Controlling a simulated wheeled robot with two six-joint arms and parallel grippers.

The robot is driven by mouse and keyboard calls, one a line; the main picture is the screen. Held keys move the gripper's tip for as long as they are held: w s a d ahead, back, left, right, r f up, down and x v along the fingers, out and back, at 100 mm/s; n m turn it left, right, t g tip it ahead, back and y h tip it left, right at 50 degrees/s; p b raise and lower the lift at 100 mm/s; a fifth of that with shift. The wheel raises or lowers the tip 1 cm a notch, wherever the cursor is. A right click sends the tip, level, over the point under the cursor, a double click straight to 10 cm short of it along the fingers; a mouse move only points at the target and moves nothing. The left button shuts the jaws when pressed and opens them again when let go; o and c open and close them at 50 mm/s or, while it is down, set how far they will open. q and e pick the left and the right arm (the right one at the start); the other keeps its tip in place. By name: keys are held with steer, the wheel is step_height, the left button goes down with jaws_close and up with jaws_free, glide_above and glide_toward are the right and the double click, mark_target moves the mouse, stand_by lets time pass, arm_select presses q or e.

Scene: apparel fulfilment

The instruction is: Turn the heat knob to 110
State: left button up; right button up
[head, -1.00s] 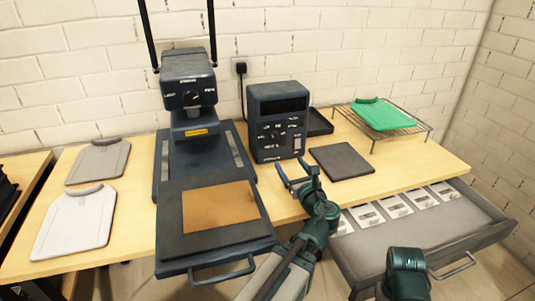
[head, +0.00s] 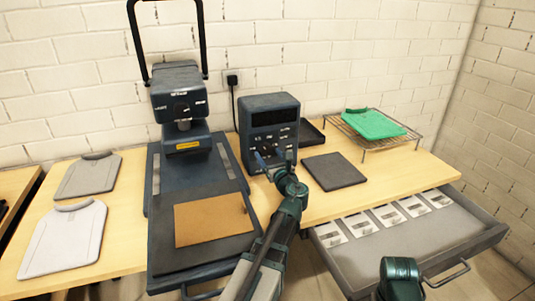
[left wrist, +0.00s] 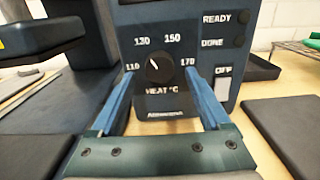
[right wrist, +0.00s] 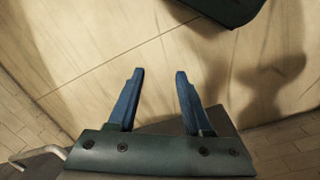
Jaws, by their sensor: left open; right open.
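The heat knob (left wrist: 158,69) is a black dial on the dark blue control box (head: 270,115). In the left wrist view its white mark points up and left, towards 130. The labels 110, 130, 150 and 170 run around it. My left gripper (head: 273,158) is in front of the box's lower face. In the left wrist view its open fingers (left wrist: 160,78) stand on either side of the knob, and I cannot tell if they touch it. My right gripper (right wrist: 160,73) is open and empty in the right wrist view.
A heat press (head: 182,110) with a brown pad stands left of the box. A dark flat plate (head: 334,171) lies to its right, near a wire rack (head: 376,142) with a green garment. An open drawer (head: 440,235) juts out at the front right.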

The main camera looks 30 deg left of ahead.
arm_select(q)
steer(key=shift+x, duration=0.9)
jaws_close()
